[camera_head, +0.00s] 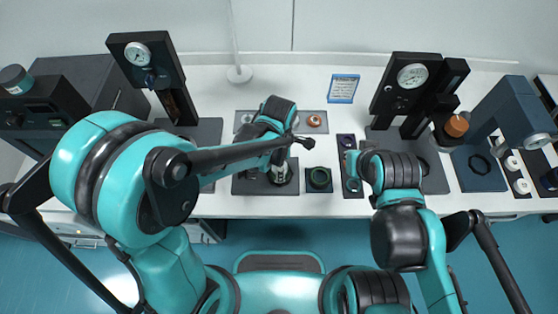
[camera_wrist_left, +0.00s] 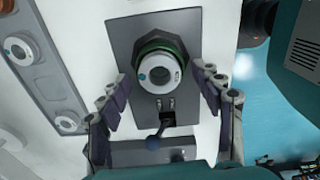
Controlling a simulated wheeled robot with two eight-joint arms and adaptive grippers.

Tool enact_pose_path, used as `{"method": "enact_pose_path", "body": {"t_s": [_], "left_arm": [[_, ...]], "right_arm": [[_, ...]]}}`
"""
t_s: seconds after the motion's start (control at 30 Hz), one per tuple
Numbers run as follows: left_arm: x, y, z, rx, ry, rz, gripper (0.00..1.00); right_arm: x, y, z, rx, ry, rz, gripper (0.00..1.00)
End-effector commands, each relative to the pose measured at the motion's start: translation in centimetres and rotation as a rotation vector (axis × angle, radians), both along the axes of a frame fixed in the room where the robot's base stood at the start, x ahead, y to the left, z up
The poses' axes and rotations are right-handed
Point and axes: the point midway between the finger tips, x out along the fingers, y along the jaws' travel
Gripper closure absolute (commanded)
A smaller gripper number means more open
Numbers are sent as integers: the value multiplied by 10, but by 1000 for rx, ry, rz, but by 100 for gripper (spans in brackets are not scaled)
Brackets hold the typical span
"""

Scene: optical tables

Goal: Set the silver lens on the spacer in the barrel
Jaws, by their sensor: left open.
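A silver ring-shaped piece (camera_wrist_left: 159,73) with a dark centre sits in a black, green-rimmed hexagonal holder (camera_wrist_left: 160,46) on a dark plate. I cannot tell whether it is the lens or part of the barrel. My left gripper (camera_wrist_left: 164,104) is open, with one finger on each side of the piece and gaps to both. In the head view my left gripper (camera_head: 281,168) is over the right part of the dark plate (camera_head: 243,186). A dark green-ringed block (camera_head: 320,179) stands just right of it. My right gripper (camera_head: 354,164) is by a narrow dark tray; its jaws are unclear. No spacer can be made out.
A grey tray (camera_head: 300,130) with round pieces, one copper, lies behind the plate. Gauge stands (camera_head: 138,52) (camera_head: 412,76) rise at the back left and right.

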Motion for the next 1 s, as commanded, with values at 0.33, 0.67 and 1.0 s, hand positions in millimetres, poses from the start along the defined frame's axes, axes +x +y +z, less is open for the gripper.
{"method": "enact_pose_path", "body": {"t_s": [0.33,0.67,1.0], "left_arm": [[0,0,53,0,0,0,35],[0,0,110,0,0,0,35],[-1,7,120,-6,-15,-40,35]], "right_arm": [[0,0,0,0,0,0,100],[0,0,0,0,0,0,100],[0,0,-2,0,0,0,100]]}}
